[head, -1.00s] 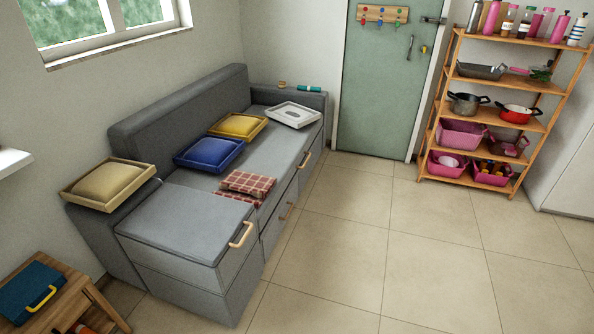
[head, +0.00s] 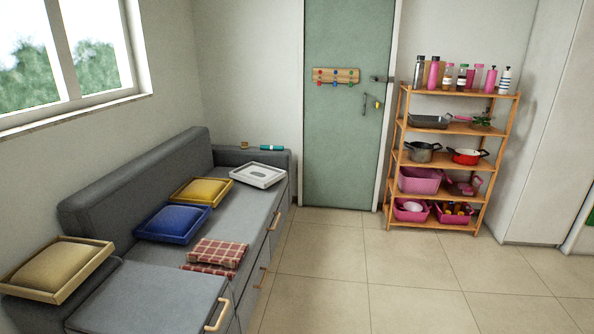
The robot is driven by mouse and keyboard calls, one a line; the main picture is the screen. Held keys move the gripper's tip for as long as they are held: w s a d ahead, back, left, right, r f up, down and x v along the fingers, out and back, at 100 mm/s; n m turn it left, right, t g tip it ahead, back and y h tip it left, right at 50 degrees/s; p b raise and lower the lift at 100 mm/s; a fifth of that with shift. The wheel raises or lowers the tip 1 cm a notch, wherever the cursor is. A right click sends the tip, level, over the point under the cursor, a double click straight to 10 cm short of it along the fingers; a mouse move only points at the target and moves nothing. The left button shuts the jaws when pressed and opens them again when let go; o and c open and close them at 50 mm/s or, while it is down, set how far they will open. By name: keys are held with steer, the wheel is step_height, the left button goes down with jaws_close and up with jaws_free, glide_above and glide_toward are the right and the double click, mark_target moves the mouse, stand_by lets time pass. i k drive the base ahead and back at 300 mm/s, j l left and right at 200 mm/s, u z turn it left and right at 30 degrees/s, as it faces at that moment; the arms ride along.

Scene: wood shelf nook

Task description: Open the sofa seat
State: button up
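The grey sofa (head: 212,220) runs along the left wall under the window. Its near seat section (head: 143,297) has a flat grey top that looks shut, with a tan handle (head: 217,315) on its right front edge. More tan handles show along the sofa's front, one at the far end (head: 276,219). On the seat lie a folded red checked cloth (head: 217,253), a blue cushion in a tray (head: 173,222), a yellow cushion in a tray (head: 201,191) and a white tray (head: 258,175). My gripper is not in view.
A tray with a beige cushion (head: 58,269) rests on the near armrest. A wooden shelf rack (head: 452,133) with bottles, pots and pink bins stands at the back right, beside a green door (head: 345,150). The tiled floor (head: 400,282) right of the sofa is clear.

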mark_target(248, 213)
steer(key=i+j, duration=0.1)
steer(key=i, duration=4.05)
steer(key=l+z, duration=0.05)
steer(key=l, duration=0.05)
